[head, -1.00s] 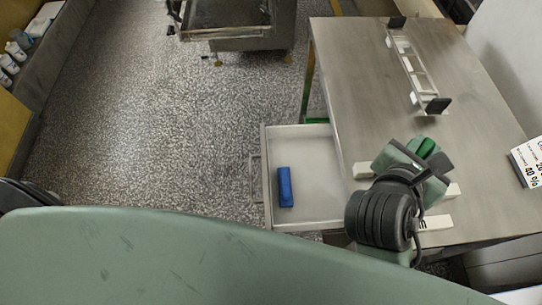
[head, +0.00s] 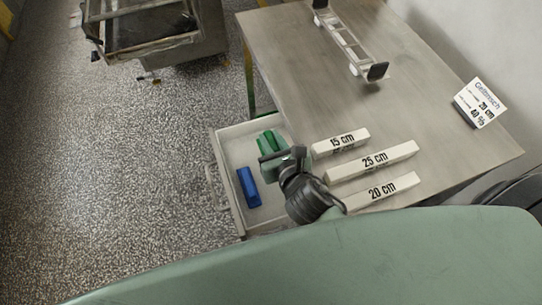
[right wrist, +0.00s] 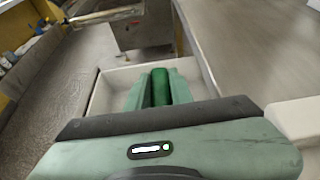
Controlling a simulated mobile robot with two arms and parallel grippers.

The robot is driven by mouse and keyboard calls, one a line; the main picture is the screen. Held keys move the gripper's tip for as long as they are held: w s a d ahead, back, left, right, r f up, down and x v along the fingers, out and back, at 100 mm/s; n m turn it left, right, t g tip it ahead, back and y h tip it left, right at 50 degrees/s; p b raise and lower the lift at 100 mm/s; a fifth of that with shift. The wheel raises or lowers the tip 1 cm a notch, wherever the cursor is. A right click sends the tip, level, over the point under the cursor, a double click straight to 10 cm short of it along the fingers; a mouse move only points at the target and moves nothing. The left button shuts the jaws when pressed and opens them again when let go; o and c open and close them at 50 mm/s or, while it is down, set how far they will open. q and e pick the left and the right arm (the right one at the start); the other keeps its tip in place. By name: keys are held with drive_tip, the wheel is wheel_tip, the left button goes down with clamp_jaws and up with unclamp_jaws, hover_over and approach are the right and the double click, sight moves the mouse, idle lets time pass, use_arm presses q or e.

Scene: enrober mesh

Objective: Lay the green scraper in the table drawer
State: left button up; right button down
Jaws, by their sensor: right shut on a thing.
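The green scraper (head: 266,142) is held by my right gripper (head: 272,152), which is shut on it. In the head view both are over the open table drawer (head: 228,188). In the right wrist view the green scraper (right wrist: 160,87) stands out between the two fingers, with the pale drawer (right wrist: 108,84) around and below it. I cannot tell how high the scraper is above the drawer floor. A blue block-like item (head: 248,187) lies in the drawer, left of the gripper. My left gripper is out of view.
The metal table (head: 300,70) is right of the drawer. White bars marked 15 cm (head: 341,142), 25 cm (head: 372,161) and 20 cm (head: 382,192) lie on it, close to my right arm. A rack-like frame (head: 348,42) and a sign (head: 480,103) are farther off.

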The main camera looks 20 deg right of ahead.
wheel_tip(320, 180, down, 8)
drive_tip(key=shift+r+b, duration=0.2)
drive_tip(key=shift+b, duration=0.45)
drive_tip(key=c, duration=1.3)
unclamp_jaws()
drive_tip(key=shift+f, duration=0.15)
drive_tip(key=shift+o, duration=0.2)
drive_tip(key=b+v, duration=0.1)
drive_tip(key=v, duration=1.1)
